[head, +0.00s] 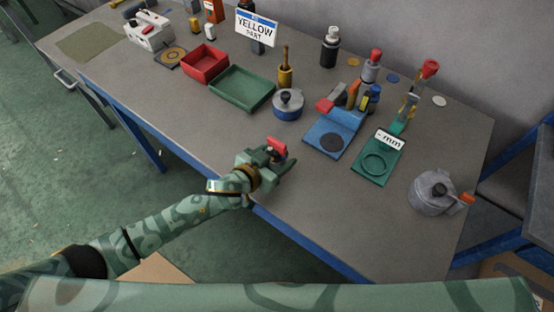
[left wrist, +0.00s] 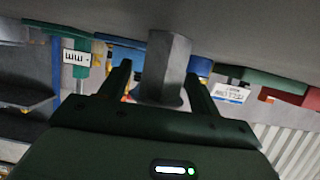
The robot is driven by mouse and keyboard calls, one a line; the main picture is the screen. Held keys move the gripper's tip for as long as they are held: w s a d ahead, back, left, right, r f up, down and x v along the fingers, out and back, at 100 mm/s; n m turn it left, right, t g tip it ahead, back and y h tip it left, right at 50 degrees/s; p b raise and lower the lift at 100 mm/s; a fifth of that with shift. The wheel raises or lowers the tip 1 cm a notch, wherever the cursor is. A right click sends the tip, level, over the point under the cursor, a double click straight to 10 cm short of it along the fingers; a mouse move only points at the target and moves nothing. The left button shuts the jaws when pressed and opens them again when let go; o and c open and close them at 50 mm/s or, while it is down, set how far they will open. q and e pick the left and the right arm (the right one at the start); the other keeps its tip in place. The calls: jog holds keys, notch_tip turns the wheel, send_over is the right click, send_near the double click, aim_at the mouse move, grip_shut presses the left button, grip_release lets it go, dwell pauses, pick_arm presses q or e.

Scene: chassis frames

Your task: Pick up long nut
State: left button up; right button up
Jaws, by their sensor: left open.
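The long nut (left wrist: 165,68) is a grey six-sided column in the left wrist view, which shows the scene upside down. It stands upright on the grey tabletop. My left gripper (left wrist: 158,72) is open, with one finger on each side of the nut; the gap looks smaller at the right finger, and I cannot tell whether it touches. In the head view my left gripper (head: 284,168) is low over the table's front edge, and I cannot make out the nut there. My right gripper is not in view.
A grey pot (head: 432,195) stands right. The front right is clear.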

pick_arm(q)
jog(key=c, duration=1.2)
jog(key=shift+r, duration=0.1)
jog(key=shift+c, duration=0.2)
